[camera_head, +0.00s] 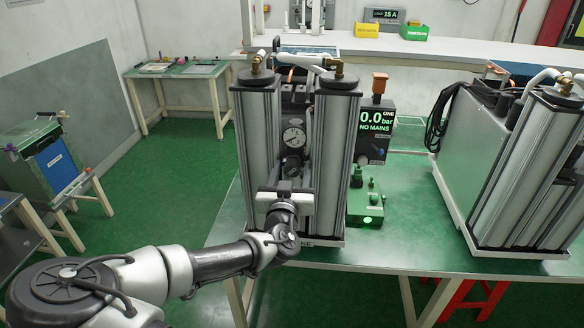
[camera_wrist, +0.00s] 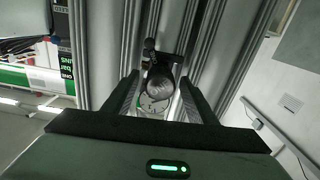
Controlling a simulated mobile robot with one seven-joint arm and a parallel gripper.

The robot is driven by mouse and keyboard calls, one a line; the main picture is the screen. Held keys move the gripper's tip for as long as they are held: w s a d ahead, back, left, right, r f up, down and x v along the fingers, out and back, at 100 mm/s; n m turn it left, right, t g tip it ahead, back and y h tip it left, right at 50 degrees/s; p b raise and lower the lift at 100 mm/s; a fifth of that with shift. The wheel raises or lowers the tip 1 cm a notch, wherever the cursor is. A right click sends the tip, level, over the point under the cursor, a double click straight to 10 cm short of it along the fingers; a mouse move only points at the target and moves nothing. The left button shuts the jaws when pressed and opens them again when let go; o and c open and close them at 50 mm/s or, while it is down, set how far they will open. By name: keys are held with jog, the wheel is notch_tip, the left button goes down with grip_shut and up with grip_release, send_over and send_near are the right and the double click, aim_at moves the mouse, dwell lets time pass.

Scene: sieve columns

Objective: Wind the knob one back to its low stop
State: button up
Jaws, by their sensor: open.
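My gripper (camera_head: 284,187) is in front of these columns, just below and before the knob, and partly hides the area. In the wrist view, the knob (camera_wrist: 159,86) shows end-on between the two open fingers of my gripper (camera_wrist: 160,78), with the gauge (camera_wrist: 154,106) partly hidden behind it. I see no finger clearly touching the knob. The display (camera_head: 376,120) marked ONE reads 0.0 bar, NO MAINS.
The tall columns (camera_head: 335,150) stand close on both sides of the knob. A green block (camera_head: 366,205) with small fittings stands to the right on the green table (camera_head: 400,240). A second similar unit (camera_head: 515,165) is farther right, with clear table between.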

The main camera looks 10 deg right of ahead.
jog(key=c, duration=1.1)
jog(key=shift+o, duration=0.2)
